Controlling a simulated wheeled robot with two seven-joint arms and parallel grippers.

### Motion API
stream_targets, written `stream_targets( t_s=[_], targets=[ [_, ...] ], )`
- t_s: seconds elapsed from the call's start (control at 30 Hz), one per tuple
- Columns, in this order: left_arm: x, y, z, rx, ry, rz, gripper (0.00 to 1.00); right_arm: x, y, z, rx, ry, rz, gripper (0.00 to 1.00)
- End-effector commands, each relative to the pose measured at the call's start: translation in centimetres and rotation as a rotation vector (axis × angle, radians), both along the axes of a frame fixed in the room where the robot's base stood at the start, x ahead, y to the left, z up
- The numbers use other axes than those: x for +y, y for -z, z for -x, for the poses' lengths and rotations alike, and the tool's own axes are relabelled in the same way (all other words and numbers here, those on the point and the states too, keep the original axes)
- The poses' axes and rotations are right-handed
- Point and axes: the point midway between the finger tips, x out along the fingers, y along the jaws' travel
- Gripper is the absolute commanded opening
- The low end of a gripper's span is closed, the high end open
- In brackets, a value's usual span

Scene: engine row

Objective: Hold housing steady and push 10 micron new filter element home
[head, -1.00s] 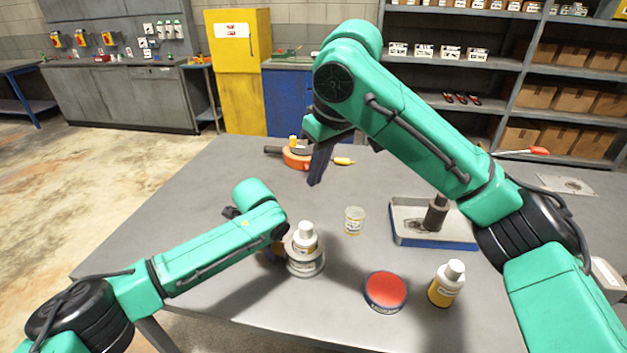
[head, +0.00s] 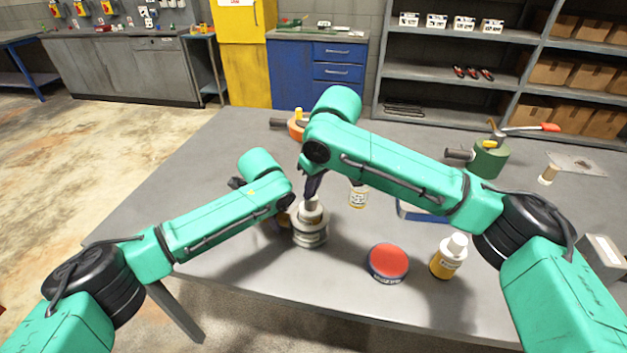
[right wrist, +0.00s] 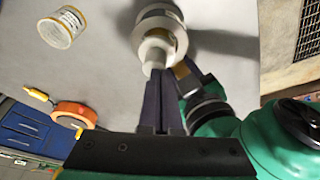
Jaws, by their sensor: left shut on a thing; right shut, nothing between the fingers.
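The round grey housing (head: 310,236) stands upright on the table, with the white filter element (head: 313,216) in its top. Both show in the right wrist view, the element (right wrist: 155,52) in front of the housing (right wrist: 172,22). My left gripper (head: 285,215) is at the housing's left side, shut on it; its fingers are mostly hidden behind my arm. My right gripper (head: 311,195) is shut and empty, pointing down at the element's top. In the right wrist view its fingertips (right wrist: 157,80) are at the element's end; I cannot tell whether they press on it.
A labelled jar (head: 358,196) stands just right of the housing. A red-lidded tin (head: 388,262) and a yellow-white bottle (head: 449,258) stand at the front right. A blue tray (head: 412,212) lies partly behind my right arm. An orange tool (head: 296,129) and a green cylinder (head: 489,158) are farther back.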

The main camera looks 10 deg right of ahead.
Motion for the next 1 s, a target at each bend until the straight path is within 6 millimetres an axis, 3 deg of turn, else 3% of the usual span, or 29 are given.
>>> stream_targets(
  t_s=[0.8, 1.0],
  targets=[
    [0.0, 0.1, 0.1, 0.002, 0.001, -0.001, 0.0, -0.1, 1.2, 0.1, 0.006, 0.001, 0.002, 0.0],
    [0.0, 0.1, 0.1, 0.002, 0.003, -0.001, 0.0, -0.1, -0.1, 0.0, 0.007, 0.002, 0.003, 0.0]
  ],
)
